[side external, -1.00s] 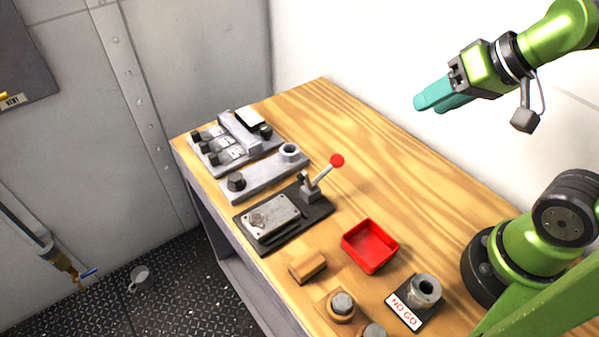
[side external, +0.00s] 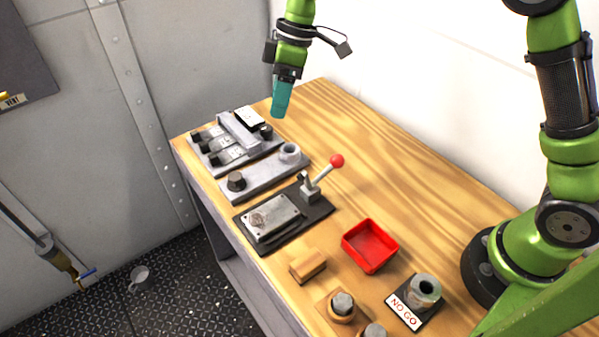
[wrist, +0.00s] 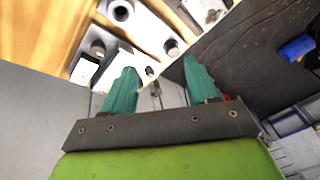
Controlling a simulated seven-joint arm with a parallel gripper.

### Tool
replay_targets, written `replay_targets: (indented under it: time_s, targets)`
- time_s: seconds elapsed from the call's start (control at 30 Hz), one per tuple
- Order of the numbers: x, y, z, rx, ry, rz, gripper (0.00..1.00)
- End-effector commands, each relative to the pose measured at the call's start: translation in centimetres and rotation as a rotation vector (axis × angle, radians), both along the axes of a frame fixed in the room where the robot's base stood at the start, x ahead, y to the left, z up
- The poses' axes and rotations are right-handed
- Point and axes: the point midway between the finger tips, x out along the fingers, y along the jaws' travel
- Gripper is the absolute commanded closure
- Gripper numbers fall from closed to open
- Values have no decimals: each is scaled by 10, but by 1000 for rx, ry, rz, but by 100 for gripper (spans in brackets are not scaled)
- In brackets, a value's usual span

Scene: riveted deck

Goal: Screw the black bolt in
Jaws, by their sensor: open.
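The black bolt (side external: 236,181) stands upright at the near end of a grey plate (side external: 262,178) on the wooden bench. A round grey socket (side external: 289,152) rises at the plate's other end. In the wrist view the dark head of the bolt (wrist: 172,47) and the socket (wrist: 121,10) lie beyond my fingertips. My gripper (side external: 281,115) points down with teal fingers, above the back part of the bench and clear of the bolt. The wrist view shows its two fingers (wrist: 160,70) apart with nothing between them. The bolt's threads are hidden.
A plate with several black knobs (side external: 215,150) lies behind the bolt plate. A red-knobbed lever (side external: 336,161) stands up from a dark base in front. A red tray (side external: 370,262), a wooden block (side external: 308,265) and a NO GO gauge (side external: 425,290) are farther right.

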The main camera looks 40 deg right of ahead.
Motion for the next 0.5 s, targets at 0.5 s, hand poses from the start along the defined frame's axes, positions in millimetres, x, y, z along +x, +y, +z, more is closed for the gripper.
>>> replay_targets:
  time_s: [0.5]
  targets:
    - [37, 43, 6, 118, -191, 862, 41]
